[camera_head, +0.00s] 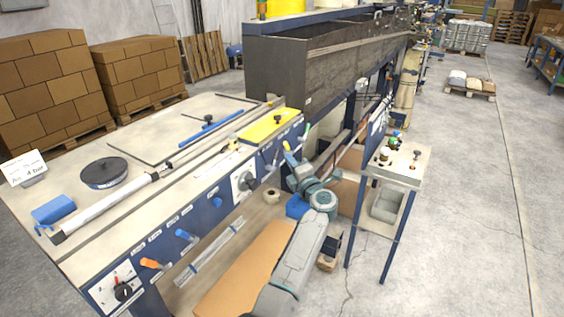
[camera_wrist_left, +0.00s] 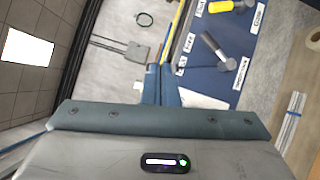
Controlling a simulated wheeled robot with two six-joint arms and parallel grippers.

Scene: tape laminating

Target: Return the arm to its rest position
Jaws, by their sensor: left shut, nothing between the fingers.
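My left arm (camera_head: 297,255) comes up from the bottom middle of the head view and bends at a round grey-teal joint (camera_head: 323,200). My left gripper (camera_head: 292,163) is at its far end, close to the front panel of the laminating machine (camera_head: 208,212). In the left wrist view the two blue fingers (camera_wrist_left: 160,86) are together, shut with nothing between them. The machine's blue panel (camera_wrist_left: 212,55) with labelled levers shows beyond them. My right arm is not in view.
Blue levers (camera_head: 187,236) and an orange lever (camera_head: 150,264) stick out from the panel. A small stand (camera_head: 400,168) with a control top is right of my arm. A cardboard-brown sheet (camera_head: 243,270) lies below the panel. The floor (camera_head: 480,230) at right is clear.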

